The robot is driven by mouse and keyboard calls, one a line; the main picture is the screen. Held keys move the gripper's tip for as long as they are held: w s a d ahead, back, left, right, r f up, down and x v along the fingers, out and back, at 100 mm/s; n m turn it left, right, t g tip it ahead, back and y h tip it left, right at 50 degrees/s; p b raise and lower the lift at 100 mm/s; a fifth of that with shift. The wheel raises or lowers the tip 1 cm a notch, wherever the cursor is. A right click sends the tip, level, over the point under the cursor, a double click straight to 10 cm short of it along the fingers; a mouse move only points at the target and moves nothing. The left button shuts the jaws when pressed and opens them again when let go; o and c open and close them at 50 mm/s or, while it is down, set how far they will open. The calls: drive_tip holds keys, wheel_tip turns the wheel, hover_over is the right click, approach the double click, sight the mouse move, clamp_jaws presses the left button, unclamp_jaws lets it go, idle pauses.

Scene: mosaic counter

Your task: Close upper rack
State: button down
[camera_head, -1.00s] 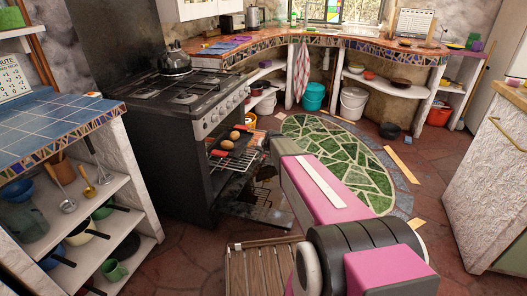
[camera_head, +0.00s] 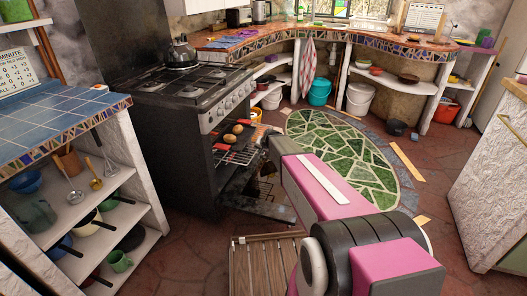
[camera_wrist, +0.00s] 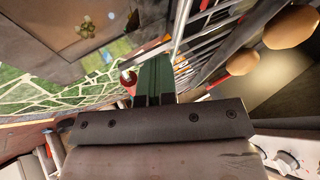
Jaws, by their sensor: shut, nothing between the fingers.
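The upper rack (camera_head: 238,156) is a wire grid sticking partly out of the open black oven (camera_head: 178,150). A dark tray (camera_head: 246,138) with round brown food items (camera_head: 231,138) sits at it. In the wrist view the rack's wires (camera_wrist: 205,50) run diagonally right of my gripper, with the brown items (camera_wrist: 291,27) beyond at the upper right. My gripper (camera_wrist: 153,68) is shut and empty, its dark green fingers close beside the rack's wires; I cannot tell whether they touch. In the head view my own arm hides the gripper.
The lowered oven door (camera_head: 258,208) lies below the rack. A slatted wooden piece (camera_head: 264,265) stands in front of it on the floor. A shelf unit with pots (camera_head: 85,190) is at the left, a white cabinet (camera_head: 490,190) at the right. The green rug (camera_head: 340,150) is clear.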

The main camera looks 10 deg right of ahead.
sight(220, 142)
drive_tip(key=w+a, duration=0.3)
drive_tip(key=a, duration=0.4)
drive_tip(key=w+a, duration=0.4)
drive_tip(key=a, duration=0.4)
drive_tip(key=w+a, duration=0.4)
drive_tip(key=a, duration=0.3)
drive_tip(key=shift+w+a, duration=0.1)
drive_tip(key=shift+a, duration=0.15)
